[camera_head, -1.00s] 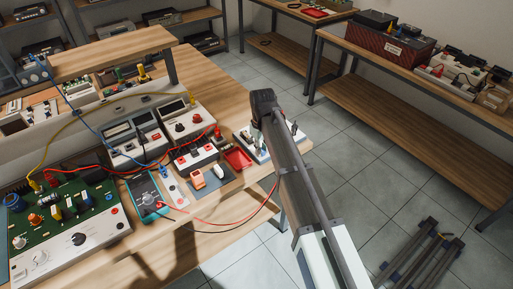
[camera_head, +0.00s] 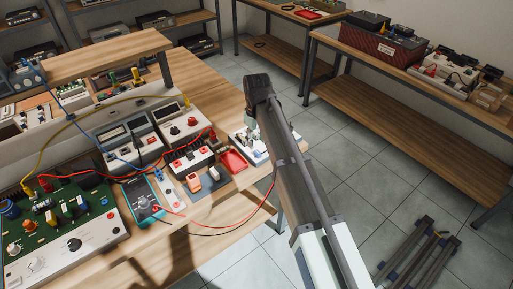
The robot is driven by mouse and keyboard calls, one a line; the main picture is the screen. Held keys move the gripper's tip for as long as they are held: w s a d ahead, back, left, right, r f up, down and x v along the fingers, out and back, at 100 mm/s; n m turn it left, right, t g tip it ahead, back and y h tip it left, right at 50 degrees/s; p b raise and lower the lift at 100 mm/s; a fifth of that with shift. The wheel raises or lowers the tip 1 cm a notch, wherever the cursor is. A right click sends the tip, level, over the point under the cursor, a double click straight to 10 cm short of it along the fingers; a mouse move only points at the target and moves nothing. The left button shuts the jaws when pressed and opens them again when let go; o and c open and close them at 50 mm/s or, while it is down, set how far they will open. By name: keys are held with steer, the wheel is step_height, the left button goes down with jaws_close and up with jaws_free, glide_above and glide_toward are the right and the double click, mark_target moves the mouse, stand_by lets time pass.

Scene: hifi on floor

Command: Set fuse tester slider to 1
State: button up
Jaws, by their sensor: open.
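My arm reaches from the bottom right to the right end of the wooden workbench. My gripper (camera_head: 252,135) is small and partly hidden by the arm, pointing down over a white device (camera_head: 262,156) at the bench edge. Its jaws look open, with nothing seen between them. I cannot read a label marking the fuse tester or see its slider clearly. The white device under the gripper has small blue parts, and the arm hides some of it.
Red and black leads hang over the front edge. Open tiled floor (camera_head: 345,160) lies right of the bench.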

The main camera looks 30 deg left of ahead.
mark_target(256, 152)
step_height(256, 152, up, 6)
stand_by(0.6)
steer(key=w+d+f+m+g, duration=0.1)
steer(key=w+d+f+m, duration=0.15)
steer(key=d+f, duration=1.35)
steer(key=s+d+f+m+g+h, duration=0.15)
steer(key=s+d+f, duration=0.25)
steer(key=d+f, duration=0.5)
steer(key=s+d+f+m+g, duration=0.15)
steer(key=s+d+f, duration=0.25)
steer(key=d+f, duration=0.45)
steer(key=s+d+f+m+g, duration=0.1)
steer(key=s+d+f+m, duration=0.4)
steer(key=s+d+f, duration=0.8)
steer(key=s+d+f+m+g, duration=0.1)
steer(key=s+d, duration=0.2)
steer(key=s, duration=0.6)
steer(key=s+d+f+m+y, duration=0.1)
steer(key=s+d+m, duration=0.1)
steer(key=s, duration=0.6)
steer(key=shift+s+d+f+g, duration=0.3)
steer(key=shift+s+d+g, duration=0.1)
steer(key=shift+d, duration=0.15)
steer(key=shift+w+y, duration=0.1)
steer(key=shift+y, duration=0.15)
